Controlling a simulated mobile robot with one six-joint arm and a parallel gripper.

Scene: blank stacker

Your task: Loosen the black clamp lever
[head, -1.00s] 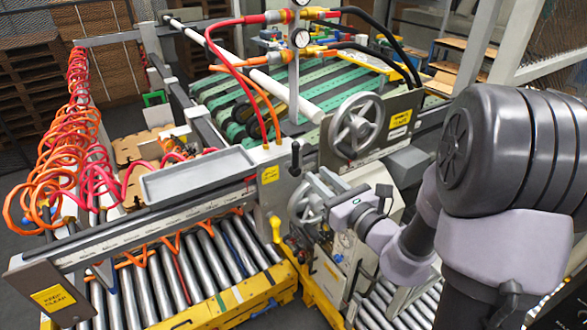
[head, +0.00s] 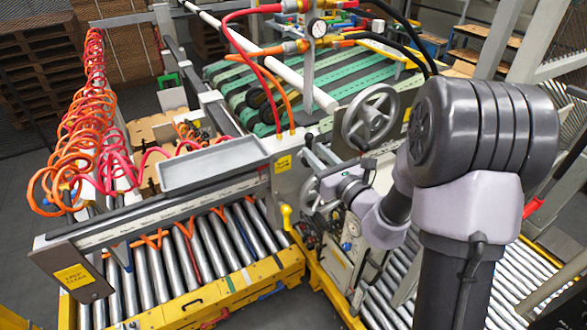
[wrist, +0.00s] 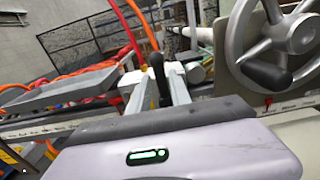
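The black clamp lever (wrist: 157,78) stands upright in the wrist view, its dark knob showing between the two pale fingers of my gripper (wrist: 158,92). The fingers are apart, one on each side of the lever. Whether either finger touches it I cannot tell. The lever's base is hidden.
A large grey handwheel (head: 371,118) stands close to the right of my gripper, and a smaller handwheel (head: 317,195) is just below it. The grey tray (head: 215,165) lies to the left. Red and orange hoses (head: 262,90) hang down behind the lever.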

